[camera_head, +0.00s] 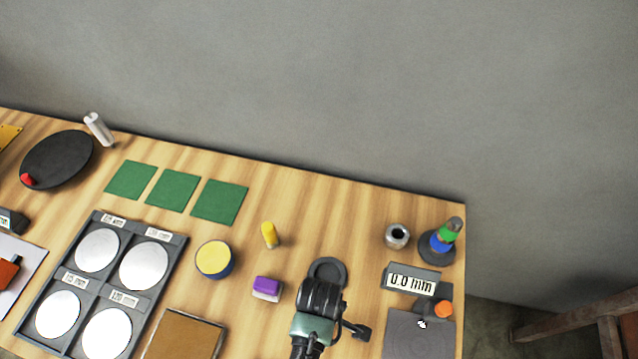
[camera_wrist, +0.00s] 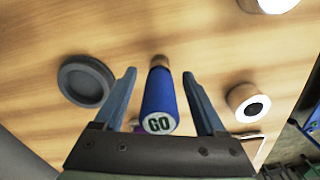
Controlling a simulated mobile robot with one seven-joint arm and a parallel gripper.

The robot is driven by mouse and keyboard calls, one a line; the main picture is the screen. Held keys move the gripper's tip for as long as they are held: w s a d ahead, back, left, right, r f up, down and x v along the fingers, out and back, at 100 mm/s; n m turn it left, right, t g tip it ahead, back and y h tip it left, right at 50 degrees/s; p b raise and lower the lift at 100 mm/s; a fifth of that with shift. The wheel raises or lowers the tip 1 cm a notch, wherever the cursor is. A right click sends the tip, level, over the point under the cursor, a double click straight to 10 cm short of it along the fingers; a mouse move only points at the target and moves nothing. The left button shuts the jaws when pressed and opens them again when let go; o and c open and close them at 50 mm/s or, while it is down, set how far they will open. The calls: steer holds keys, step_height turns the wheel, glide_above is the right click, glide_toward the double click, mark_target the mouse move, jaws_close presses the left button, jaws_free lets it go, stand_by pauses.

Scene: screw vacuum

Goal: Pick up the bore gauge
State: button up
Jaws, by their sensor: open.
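The bore gauge, a blue cylinder marked "GO" on its end face (camera_wrist: 158,102), shows in the wrist view with a narrower brown tip at its far end. It lies between the two fingers of my gripper (camera_wrist: 159,74), with a gap on each side. My gripper is open and not closed on it. In the head view my gripper (camera_head: 320,292) is low over the front middle of the table, beside a dark round dish (camera_head: 328,265). My gripper hides the gauge and the fingertips there. The dish also shows left of the fingers in the wrist view (camera_wrist: 86,82).
A purple and white block (camera_head: 267,288) and a yellow-topped cylinder (camera_head: 215,259) stand left of my gripper. On the right are a metal ring (camera_head: 397,236), a blue-green stack (camera_head: 440,241) and a "0.0 mm" display (camera_head: 411,282). Green squares (camera_head: 171,189) lie behind.

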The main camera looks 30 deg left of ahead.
jaws_close()
steer(key=shift+r, duration=0.1)
stand_by(0.4)
step_height(320, 180, up, 10)
steer(key=shift+f, duration=0.1)
stand_by(0.4)
